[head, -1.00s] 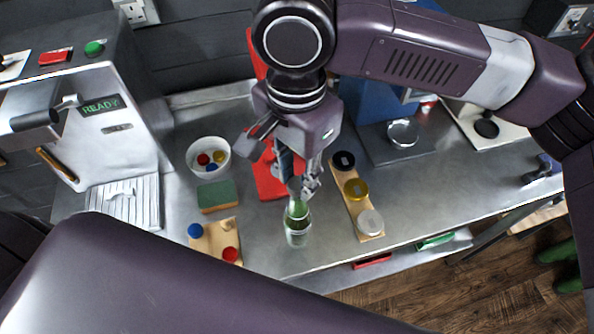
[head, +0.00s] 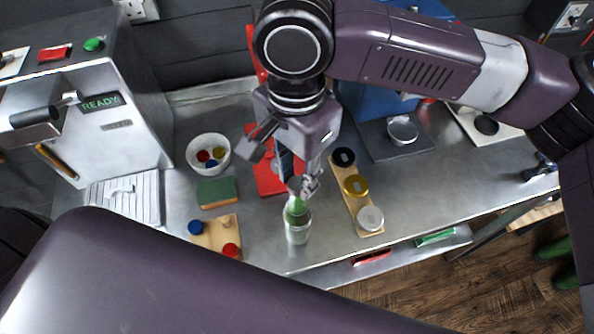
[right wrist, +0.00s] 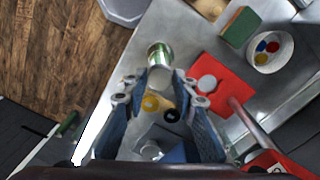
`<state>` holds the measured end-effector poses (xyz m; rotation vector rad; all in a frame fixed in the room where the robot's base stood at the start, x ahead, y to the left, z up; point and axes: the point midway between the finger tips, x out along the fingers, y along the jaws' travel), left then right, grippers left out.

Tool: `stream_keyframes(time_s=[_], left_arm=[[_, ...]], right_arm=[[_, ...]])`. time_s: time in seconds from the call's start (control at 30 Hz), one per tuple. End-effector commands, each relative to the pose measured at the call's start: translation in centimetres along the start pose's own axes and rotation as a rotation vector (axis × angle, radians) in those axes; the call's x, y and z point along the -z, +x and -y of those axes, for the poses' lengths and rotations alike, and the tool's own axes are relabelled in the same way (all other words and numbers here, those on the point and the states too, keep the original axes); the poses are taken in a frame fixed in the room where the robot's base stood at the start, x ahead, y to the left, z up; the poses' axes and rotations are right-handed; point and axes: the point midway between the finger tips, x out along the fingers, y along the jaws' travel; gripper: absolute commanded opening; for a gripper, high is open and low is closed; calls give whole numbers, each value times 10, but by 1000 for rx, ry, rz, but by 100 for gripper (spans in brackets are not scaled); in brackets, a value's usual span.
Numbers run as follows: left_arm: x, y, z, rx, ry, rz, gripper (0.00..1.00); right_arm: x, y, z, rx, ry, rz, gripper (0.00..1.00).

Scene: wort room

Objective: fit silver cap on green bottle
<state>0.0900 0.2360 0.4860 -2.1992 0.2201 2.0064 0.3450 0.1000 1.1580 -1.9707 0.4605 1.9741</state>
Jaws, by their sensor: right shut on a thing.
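The green bottle (head: 297,228) is near the counter's front edge, roughly upright, with green glass above a pale lower part. It also shows in the right wrist view (right wrist: 159,52), its neck end toward my fingers. My left gripper is not in view.
A red stand (head: 268,178) is behind the bottle. A green sponge (head: 217,192), a white bowl (head: 208,154) and a wooden board (head: 215,233) with coloured knobs are to the left. Bare counter lies between bottle and strip.

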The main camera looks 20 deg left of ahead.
Motion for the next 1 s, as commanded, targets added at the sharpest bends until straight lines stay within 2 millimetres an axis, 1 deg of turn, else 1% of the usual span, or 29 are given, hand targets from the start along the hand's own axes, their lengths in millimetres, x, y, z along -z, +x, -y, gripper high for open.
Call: stream_keyframes(time_s=[0.27, 0.6, 1.0], left_arm=[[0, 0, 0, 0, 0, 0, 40], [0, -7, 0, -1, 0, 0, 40], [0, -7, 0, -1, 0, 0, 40]], right_arm=[[0, 0, 0, 0, 0, 0, 19], [0, 2, 0, 0, 0, 1, 19], [0, 3, 0, 0, 0, 0, 19]])
